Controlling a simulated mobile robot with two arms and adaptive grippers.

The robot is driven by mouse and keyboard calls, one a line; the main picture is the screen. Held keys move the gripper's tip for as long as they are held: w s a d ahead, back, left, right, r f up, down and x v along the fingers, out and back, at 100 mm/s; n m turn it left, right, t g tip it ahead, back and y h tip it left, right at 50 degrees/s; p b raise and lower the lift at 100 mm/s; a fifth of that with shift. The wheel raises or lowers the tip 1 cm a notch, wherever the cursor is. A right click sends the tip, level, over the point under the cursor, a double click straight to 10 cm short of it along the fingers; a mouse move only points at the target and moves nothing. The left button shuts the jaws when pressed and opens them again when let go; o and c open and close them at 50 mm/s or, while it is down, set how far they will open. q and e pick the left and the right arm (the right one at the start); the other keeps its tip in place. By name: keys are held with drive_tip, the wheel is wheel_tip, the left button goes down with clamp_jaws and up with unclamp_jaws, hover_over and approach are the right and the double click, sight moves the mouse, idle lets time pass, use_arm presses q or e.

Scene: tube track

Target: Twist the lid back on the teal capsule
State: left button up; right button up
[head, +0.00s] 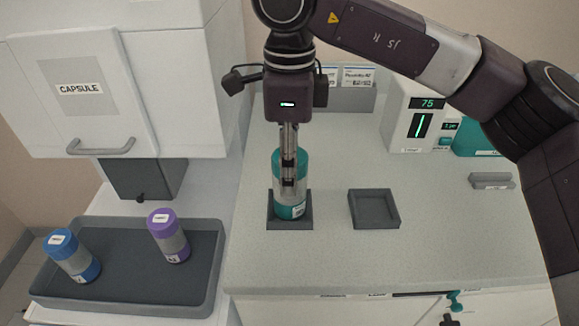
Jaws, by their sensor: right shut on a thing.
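The teal capsule (290,211) stands upright in a dark square holder (291,225) on the counter. It has a teal base, a clear grey middle and a teal lid (277,160) at its top. My right gripper (288,180) comes down from above, with its fingers at the lid and upper body. It is shut on the capsule's lid; the fingers hide part of the lid and middle, so I cannot tell how far the lid is seated. My left gripper is not in view.
An empty dark square tray (374,209) lies right of the capsule. A grey tray (120,290) at the left holds a blue capsule (72,255) and a purple capsule (168,236). A white cabinet marked CAPSULE (80,89) hangs above. A device reading 75 (427,104) stands at the back right.

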drive_tip(key=o, duration=1.5)
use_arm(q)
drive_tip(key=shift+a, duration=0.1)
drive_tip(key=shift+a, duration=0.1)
use_arm(e)
drive_tip(key=shift+r, duration=4)
drive_tip(key=shift+f, duration=0.1)
use_arm(q)
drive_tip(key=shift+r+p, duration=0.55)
drive_tip(key=shift+p, duration=0.05)
use_arm(e)
wheel_tip(320, 180, down, 8)
drive_tip(key=n, duration=0.4)
